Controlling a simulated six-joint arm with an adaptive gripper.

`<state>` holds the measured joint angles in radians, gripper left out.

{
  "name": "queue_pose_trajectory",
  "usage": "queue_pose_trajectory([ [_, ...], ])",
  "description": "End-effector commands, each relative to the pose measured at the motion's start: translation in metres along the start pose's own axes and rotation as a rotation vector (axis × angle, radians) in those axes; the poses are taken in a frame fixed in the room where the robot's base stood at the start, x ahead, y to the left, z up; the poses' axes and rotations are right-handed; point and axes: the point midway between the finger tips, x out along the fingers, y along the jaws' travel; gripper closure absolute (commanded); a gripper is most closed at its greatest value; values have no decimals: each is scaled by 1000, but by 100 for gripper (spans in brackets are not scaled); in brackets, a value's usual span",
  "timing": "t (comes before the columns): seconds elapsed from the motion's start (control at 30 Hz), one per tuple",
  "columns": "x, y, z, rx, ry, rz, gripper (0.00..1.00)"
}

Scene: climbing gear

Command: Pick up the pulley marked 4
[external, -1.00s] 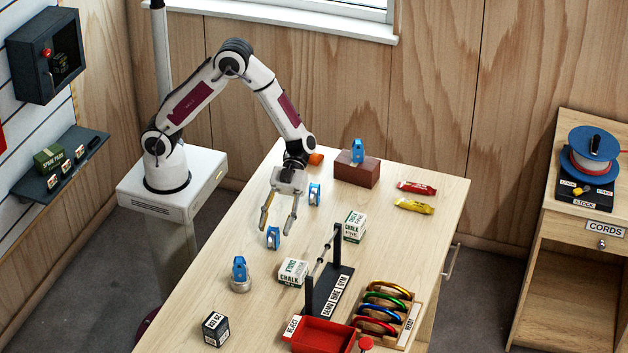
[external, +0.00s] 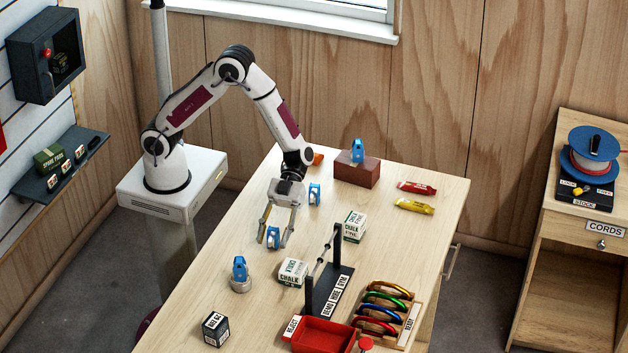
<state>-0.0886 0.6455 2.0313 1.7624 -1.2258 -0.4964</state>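Several blue pulleys are on the table, and their number marks are too small to read, so I cannot tell which is marked 4. One pulley (external: 273,238) stands on the table at my gripper (external: 272,243). My gripper points down with its fingers apart, one on each side of this pulley in the picture; I cannot tell if they touch it. Another pulley (external: 314,194) stands on the table just behind. A third pulley (external: 239,268) sits on a small round grey stand (external: 241,285). One more pulley (external: 358,151) sits on a brown block (external: 357,172).
Two chalk boxes (external: 292,272) (external: 354,227) and a dark bar stand (external: 328,290) are right of my gripper. A red tray (external: 323,337) and a rack of coloured carabiners (external: 383,308) are at the front. A dark box (external: 215,329) is front left. Bars (external: 414,206) lie back right.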

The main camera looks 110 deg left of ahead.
Motion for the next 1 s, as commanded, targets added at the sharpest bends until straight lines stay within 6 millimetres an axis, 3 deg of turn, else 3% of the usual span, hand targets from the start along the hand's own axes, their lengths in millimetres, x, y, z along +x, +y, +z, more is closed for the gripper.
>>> queue_pose_trajectory([
  [0.03,0,0,0,0,0,0,77],
  [0.13,0,0,0,0,0,0,100],
  [0.67,-3,0,-6,1,0,0,100],
  [1.0,-15,-1,-37,4,0,-2,100],
])
